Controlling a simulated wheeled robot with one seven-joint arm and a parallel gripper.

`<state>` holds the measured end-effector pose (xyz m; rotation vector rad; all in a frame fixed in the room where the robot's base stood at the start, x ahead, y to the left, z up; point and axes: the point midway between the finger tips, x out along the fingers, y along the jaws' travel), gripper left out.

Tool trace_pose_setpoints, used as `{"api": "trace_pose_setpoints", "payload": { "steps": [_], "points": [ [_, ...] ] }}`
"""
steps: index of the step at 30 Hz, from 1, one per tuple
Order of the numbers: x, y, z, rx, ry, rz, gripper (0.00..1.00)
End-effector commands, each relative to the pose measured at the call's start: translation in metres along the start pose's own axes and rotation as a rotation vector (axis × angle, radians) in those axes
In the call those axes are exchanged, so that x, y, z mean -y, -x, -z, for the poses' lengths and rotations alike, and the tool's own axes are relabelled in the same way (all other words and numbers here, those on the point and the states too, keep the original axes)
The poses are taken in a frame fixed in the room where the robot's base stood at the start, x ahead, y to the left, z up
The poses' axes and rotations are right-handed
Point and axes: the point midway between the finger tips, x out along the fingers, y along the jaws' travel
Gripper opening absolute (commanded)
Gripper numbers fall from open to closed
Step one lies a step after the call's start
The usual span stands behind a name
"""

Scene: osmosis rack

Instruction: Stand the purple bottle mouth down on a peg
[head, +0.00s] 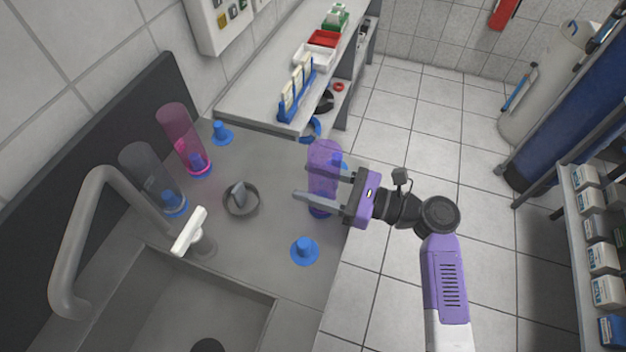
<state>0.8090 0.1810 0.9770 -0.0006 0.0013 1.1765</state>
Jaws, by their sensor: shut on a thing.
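The translucent purple bottle (324,155) is upright near the right edge of the grey counter, its closed end up. My gripper (303,184) is shut on it from the right, one finger on each side. Blue shows at the bottle's lower end, seemingly a peg base (319,212); I cannot tell whether the bottle rests on it or hangs just above. Another blue peg (341,162) is partly hidden behind the bottle. Bare blue pegs stand at the front (304,248) and at the back left (221,131).
A pink bottle (177,125) and a grey bottle (146,170) stand over blue pegs at the left. A round grey dish (241,207) lies mid-counter. The tap (90,220) and sink (190,300) are in front. A shelf with racks and trays (255,100) is behind.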

Motion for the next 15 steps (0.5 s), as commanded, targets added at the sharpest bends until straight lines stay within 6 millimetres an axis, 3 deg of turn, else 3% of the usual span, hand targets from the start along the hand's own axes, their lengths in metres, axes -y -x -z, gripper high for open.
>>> {"api": "trace_pose_setpoints", "payload": {
  "steps": [15],
  "points": [
    [0.0, 0.0, 0.0049, 0.0, 0.0, 0.0, 0.07]
  ]
}}
